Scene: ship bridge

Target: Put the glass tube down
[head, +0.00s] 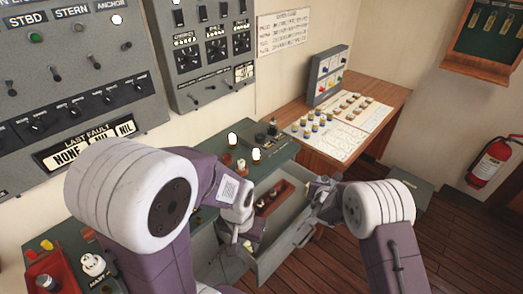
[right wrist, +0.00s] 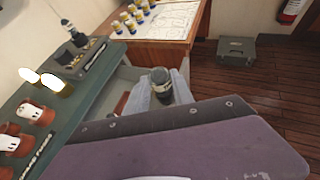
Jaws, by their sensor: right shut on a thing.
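My right gripper (head: 322,194) is over the right end of an open grey drawer (head: 290,238). In the head view the tube is too small to make out. My left gripper (head: 240,236) is low at the drawer's left side, partly hidden by my own arm; its jaws cannot be read.
A reddish-brown tray (head: 266,205) lies in the drawer. The green counter (head: 212,160) carries glowing bulbs (head: 256,153) and a small dark device (head: 268,137). A wooden desk (head: 385,98) with a chart and several small bottles stands beyond. Switch panels line the left wall. Floor to the right is mostly clear.

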